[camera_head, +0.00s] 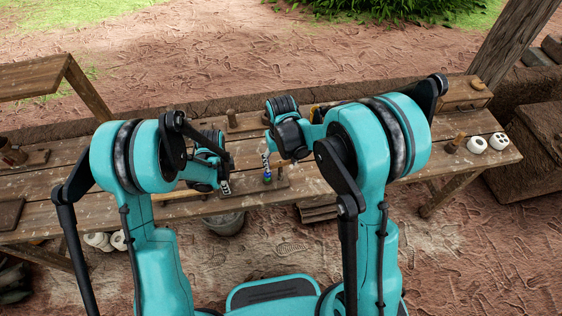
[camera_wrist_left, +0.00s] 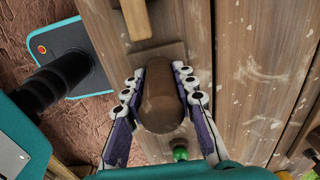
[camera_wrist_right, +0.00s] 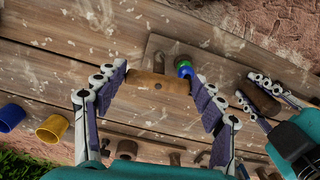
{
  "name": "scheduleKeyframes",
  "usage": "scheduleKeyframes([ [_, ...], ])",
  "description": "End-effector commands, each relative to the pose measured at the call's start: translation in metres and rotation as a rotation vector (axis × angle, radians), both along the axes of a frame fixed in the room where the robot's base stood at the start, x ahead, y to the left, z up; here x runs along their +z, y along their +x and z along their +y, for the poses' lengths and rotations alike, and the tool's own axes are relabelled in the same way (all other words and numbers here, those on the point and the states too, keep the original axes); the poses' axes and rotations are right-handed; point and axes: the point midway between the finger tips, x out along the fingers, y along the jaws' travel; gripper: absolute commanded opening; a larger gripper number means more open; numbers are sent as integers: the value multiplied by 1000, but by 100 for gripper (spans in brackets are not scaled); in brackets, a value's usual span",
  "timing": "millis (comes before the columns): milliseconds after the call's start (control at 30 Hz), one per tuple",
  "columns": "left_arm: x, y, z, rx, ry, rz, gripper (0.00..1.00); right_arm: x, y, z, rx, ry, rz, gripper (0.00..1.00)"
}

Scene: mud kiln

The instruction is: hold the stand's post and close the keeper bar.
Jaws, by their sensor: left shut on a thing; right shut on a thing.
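The stand's wooden base (camera_wrist_right: 165,48) lies on the plank bench. Its brown round post (camera_wrist_left: 162,95) stands between the fingers of my left gripper (camera_wrist_left: 162,88), which is shut on it. In the right wrist view my left gripper (camera_wrist_right: 264,92) shows at the right, around the post. My right gripper (camera_wrist_right: 158,82) is shut on the keeper bar (camera_wrist_right: 158,84), a short brown wooden piece with a dark spot. Green and blue rings (camera_wrist_right: 183,66) sit at the bar's right end; they also show in the head view (camera_head: 267,174). My grippers hide much of the stand in the head view.
A yellow cup (camera_wrist_right: 52,128) and a blue cup (camera_wrist_right: 12,118) stand on the bench. White pieces (camera_head: 477,144) and a wooden peg (camera_head: 456,143) are at the bench's right end. A grey bucket (camera_head: 224,223) stands below the front edge.

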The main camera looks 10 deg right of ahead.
Motion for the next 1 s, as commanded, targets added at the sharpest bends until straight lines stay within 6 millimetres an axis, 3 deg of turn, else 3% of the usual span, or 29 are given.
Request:
scheduleKeyframes([
  [667, 0, -4, -2, -6, -2, 7, 0, 0, 4, 1, -71, 5, -10, 39],
  [700, 0, -4, -2, -6, -2, 8, 0, 0, 4, 2, -71, 5, -10, 73],
  [767, -1, -4, -2, -6, -2, 7, 0, 0, 4, 2, -71, 5, -9, 89],
  [1000, 0, -2, -1, -4, -2, 5, 0, 0, 3, 1, -68, 3, -6, 90],
])
